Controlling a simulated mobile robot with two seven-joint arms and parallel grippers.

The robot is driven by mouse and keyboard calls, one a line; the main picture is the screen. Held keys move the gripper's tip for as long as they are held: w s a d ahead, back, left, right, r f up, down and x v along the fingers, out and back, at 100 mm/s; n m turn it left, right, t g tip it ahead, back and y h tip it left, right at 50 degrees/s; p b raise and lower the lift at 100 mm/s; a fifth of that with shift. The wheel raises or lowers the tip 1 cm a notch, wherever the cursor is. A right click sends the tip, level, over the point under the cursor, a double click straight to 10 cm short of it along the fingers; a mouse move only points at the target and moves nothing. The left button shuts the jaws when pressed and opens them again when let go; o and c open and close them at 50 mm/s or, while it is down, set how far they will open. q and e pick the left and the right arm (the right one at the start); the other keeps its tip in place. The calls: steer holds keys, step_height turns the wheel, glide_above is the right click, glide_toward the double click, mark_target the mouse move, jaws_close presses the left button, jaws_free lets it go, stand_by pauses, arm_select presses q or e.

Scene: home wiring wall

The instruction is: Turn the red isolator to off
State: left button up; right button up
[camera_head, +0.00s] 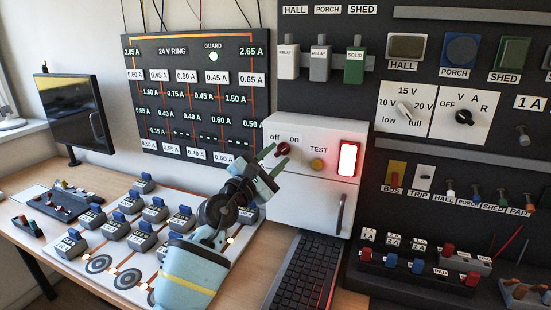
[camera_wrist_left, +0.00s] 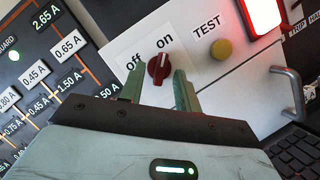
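The red isolator (camera_head: 283,149) is a small round knob on the white box, below the labels "off" and "on". It also shows in the left wrist view (camera_wrist_left: 158,69), where its pale mark points up and right, toward "on". My left gripper (camera_head: 274,158) is in front of the white box, close to the knob. In the left wrist view its two green fingers (camera_wrist_left: 160,88) are apart, one on each side of the knob's lower part, with nothing between them gripped. I cannot tell whether a finger touches the knob. My right gripper is out of view.
A yellow TEST button (camera_head: 317,164) and a lit red-framed lamp (camera_head: 348,159) sit right of the knob. A grey door handle (camera_head: 341,213) sticks out below. A keyboard (camera_head: 301,270) lies in front of the box. The current board (camera_head: 190,85) stands to the left.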

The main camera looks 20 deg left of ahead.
arm_select(q)
steer(key=shift+w+r, duration=0.1)
steer(key=shift+w, duration=0.15)
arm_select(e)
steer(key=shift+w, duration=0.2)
arm_select(q)
jaws_close()
